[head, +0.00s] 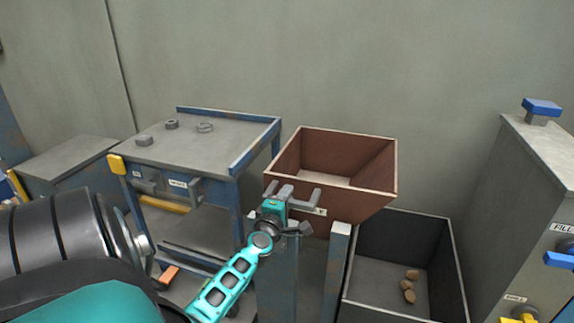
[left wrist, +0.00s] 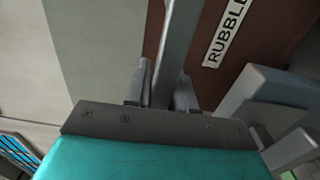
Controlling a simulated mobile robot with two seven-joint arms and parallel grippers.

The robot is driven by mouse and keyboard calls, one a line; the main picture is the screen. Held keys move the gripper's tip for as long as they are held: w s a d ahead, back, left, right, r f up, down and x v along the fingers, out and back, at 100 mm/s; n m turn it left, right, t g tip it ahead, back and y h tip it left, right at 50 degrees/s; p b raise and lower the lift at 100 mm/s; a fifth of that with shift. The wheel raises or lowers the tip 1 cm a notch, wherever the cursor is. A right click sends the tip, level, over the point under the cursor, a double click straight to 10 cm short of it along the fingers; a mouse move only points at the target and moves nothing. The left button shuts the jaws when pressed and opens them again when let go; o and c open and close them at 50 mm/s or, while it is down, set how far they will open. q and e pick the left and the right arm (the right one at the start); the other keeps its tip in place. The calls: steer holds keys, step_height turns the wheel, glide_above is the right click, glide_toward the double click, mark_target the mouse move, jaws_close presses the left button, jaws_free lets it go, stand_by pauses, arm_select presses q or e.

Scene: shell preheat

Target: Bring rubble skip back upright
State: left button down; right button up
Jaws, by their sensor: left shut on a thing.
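The rubble skip (head: 345,147) is a brown, open-topped box in the middle of the head view, held between posts above a dark bin. Its open top faces up, and its inside looks empty. Whether it is fully level, I cannot tell. My left gripper (head: 291,196) is at the skip's front, shut on its grey handle bar. In the left wrist view the gripper's fingers (left wrist: 160,92) close around the bar (left wrist: 178,45), beside the skip's brown wall with a RUBBLE label (left wrist: 229,32). My right gripper is not in view.
A blue-framed bench (head: 215,148) with small rings stands left. A grey cabinet (head: 540,150) with a blue knob and a FILL label stands right. A support post (head: 336,262) rises beside my gripper.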

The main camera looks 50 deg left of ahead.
arm_select(q)
steer(key=shift+a, duration=0.15)
steer(key=c, duration=1)
jaws_free()
steer(key=shift+f, duration=0.1)
steer(key=shift+c, duration=0.2)
steer(key=shift+s+d, duration=0.3)
steer(key=shift+s, duration=0.15)
steer(key=v, duration=1.2)
steer(key=shift+w, duration=0.15)
